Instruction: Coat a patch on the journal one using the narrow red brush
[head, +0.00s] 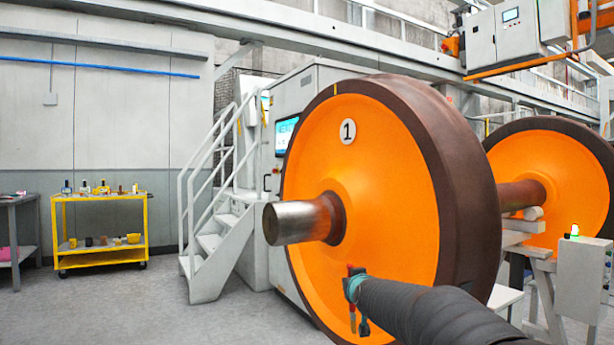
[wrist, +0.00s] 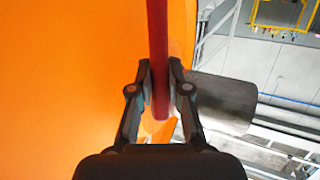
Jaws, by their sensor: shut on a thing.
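Journal one is the bare grey metal shaft end (head: 291,222) sticking out of the orange wheel (head: 385,150) marked 1. It also shows in the wrist view (wrist: 225,98), right of my gripper. My gripper (head: 356,290) is below and to the right of the journal in the head view, in front of the wheel face. In the wrist view, my gripper (wrist: 161,95) is shut on the narrow red brush (wrist: 158,40), whose handle runs up between the fingers. The brush also shows small in the head view (head: 351,270). I cannot make out its bristles clearly. The gripper looks apart from the journal.
A yellow cart (head: 99,196) with bottles and small pots stands at the left. A grey table (head: 18,200) is beside it. White stairs (head: 212,248) stand behind the wheel. A second orange wheel (head: 545,165) is at the right. The floor (head: 110,310) at front left is clear.

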